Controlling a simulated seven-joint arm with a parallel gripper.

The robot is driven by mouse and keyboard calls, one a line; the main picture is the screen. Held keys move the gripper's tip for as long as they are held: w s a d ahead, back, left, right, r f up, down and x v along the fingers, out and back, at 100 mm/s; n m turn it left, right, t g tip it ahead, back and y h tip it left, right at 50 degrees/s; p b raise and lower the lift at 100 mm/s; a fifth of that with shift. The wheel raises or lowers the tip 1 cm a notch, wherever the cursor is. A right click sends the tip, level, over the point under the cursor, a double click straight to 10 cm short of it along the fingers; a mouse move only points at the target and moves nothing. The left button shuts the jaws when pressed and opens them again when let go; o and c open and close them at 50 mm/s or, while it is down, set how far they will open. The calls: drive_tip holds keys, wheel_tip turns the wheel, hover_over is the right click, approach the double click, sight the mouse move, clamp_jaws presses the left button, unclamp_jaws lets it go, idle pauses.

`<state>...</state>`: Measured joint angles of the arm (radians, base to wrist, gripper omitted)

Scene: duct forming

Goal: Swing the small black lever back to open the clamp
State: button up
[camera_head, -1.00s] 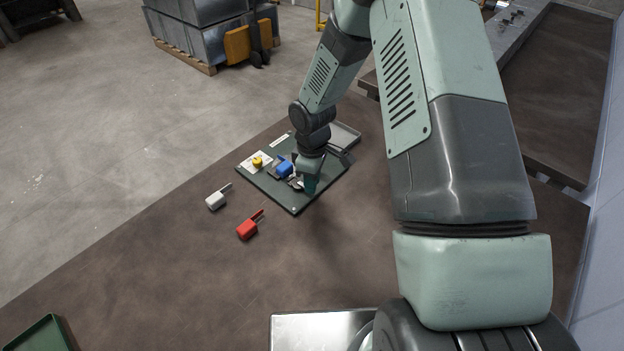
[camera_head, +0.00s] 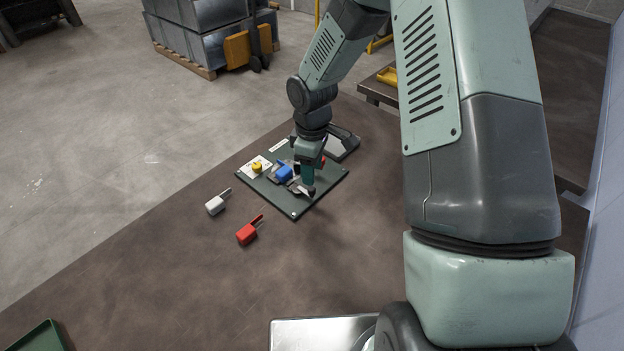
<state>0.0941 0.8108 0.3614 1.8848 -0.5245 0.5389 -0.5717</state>
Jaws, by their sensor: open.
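A dark green board (camera_head: 297,209) lies on the brown table and carries the clamp (camera_head: 296,185), a small metal fixture beside a blue block (camera_head: 284,173). My gripper (camera_head: 309,188) is open and points down at the clamp's right side, low over the board. The small black lever cannot be made out clearly; my fingers and the small scale hide it. I cannot tell whether the fingers touch it.
A yellow knob (camera_head: 257,167) sits on a white plate at the board's left. A grey-white handled piece (camera_head: 216,204) and a red handled piece (camera_head: 247,234) lie on the table in front. A green tray (camera_head: 42,337) stands bottom left. The table's middle is clear.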

drive_tip(key=shift+r, duration=2.3)
wheel_tip(320, 180, up, 10)
drive_tip(key=m+t+h, duration=0.1)
drive_tip(key=m, duration=0.1)
hover_over(312, 188)
drive_tip(key=s+d, duration=0.2)
drive_tip(key=d, duration=0.1)
drive_tip(key=s+d+r+m+t, duration=0.2)
drive_tip(key=s+d+r+m, duration=0.15)
drive_tip(key=s+r, duration=0.5)
drive_tip(key=s+r+m+t, duration=0.1)
drive_tip(key=s+r+m, duration=0.3)
drive_tip(key=s, duration=0.3)
drive_tip(key=s+d+r+m+t+y, duration=0.1)
drive_tip(key=s+r+m, duration=0.2)
drive_tip(key=s+r, duration=0.3)
drive_tip(key=shift+s+d+m+t, duration=0.2)
drive_tip(key=shift+s+m+t, duration=0.15)
drive_tip(key=shift+s, duration=0.8)
